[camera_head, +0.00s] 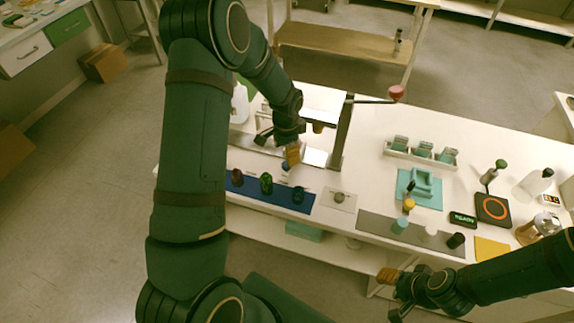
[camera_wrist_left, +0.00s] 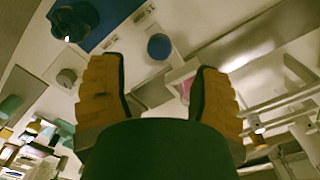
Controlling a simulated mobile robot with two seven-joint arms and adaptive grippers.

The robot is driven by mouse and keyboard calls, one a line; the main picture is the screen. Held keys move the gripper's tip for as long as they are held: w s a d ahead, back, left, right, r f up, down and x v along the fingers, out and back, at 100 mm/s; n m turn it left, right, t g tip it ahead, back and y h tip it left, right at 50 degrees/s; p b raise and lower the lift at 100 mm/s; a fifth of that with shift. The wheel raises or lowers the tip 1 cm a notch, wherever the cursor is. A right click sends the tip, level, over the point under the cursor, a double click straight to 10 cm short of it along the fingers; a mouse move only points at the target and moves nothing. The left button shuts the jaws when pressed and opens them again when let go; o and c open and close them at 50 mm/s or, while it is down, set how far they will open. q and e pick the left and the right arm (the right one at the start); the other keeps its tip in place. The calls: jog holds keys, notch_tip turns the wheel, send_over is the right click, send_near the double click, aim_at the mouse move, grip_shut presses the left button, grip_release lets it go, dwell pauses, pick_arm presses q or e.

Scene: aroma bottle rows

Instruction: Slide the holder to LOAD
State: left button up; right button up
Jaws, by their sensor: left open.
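A small blue round knob shows in the left wrist view (camera_wrist_left: 159,46), beside a pale plate and rail that look like the holder's slide. It also shows in the head view (camera_head: 286,164), just below my left gripper (camera_head: 289,156). My left gripper is open and empty, with its orange-padded fingers apart and the knob seen between and beyond their tips. I cannot tell whether a finger touches it. The holder's body is largely hidden by my left arm, and no LOAD mark can be read. My right gripper (camera_head: 389,290) hangs at the table's front edge; its opening is unclear.
A press post (camera_head: 342,132) with a lever and red knob (camera_head: 397,92) stands right of my left gripper. A blue mat (camera_head: 254,190) with several dark bottles lies in front. A bottle rack (camera_head: 420,154) and a hotplate (camera_head: 492,209) stand to the right.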

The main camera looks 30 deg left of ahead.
aim_at(286, 164)
pick_arm(q)
notch_tip(286, 164, down, 6)
jog(key=shift+f+b, duration=0.2)
jog(key=shift+b, duration=0.15)
